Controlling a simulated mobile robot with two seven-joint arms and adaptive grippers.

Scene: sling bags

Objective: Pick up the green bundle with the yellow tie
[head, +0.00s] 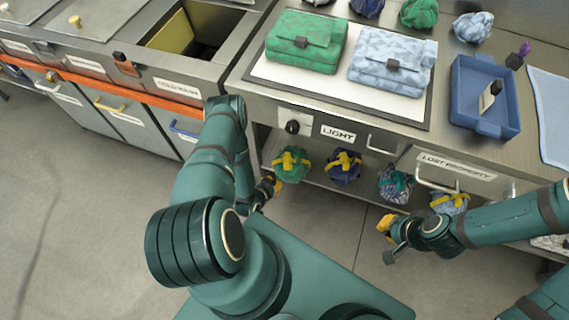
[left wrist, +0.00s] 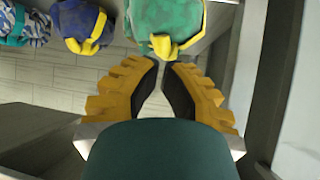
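The green bundle with the yellow tie (head: 291,164) rests on the lower shelf under the counter, at the left end of a row of bundles. It also shows at the top of the left wrist view (left wrist: 165,22), its yellow knot toward the fingers. My left gripper (head: 270,187) is just in front of and below the bundle. In the left wrist view its yellow fingers (left wrist: 163,66) are parted by a narrow gap with nothing between them, tips close to the knot. Contact cannot be told. My right gripper (head: 385,238) is further right, away from the bundle; its fingers are small and unclear.
A dark blue bundle with a yellow tie (head: 343,166), a patterned bundle (head: 395,184) and a light blue bundle (head: 449,202) share the lower shelf (head: 366,188). The counter above holds a green bag (head: 306,42), a light blue bag (head: 391,58) and a blue tray (head: 484,96).

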